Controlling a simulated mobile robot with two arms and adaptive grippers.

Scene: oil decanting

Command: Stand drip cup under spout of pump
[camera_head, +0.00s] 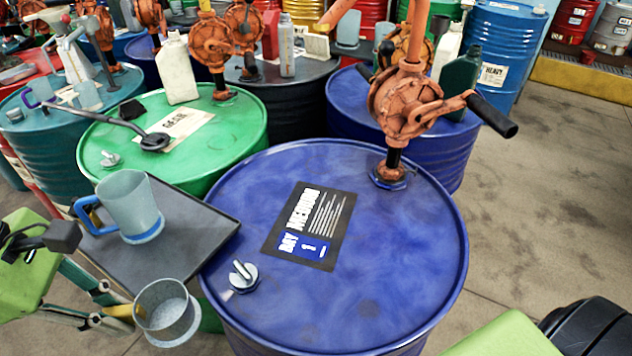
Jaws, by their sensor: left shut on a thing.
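A small grey metal cup (167,314), which I take for the drip cup, is held at the bottom left of the head view. My left gripper (132,318) is shut on its left side. The cup is off the floor, in front of the dark tray and left of the near blue drum (375,225). An orange rotary pump (405,98) stands at the drum's back right edge, with a black-gripped crank pointing right. My right gripper is not in view.
A clear measuring jug (130,208) with a blue handle stands on a dark tray (190,235). The blue drum top holds a label (310,225) and a grey cap (243,276). A green drum (225,130) and other drums stand behind. Open floor lies right.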

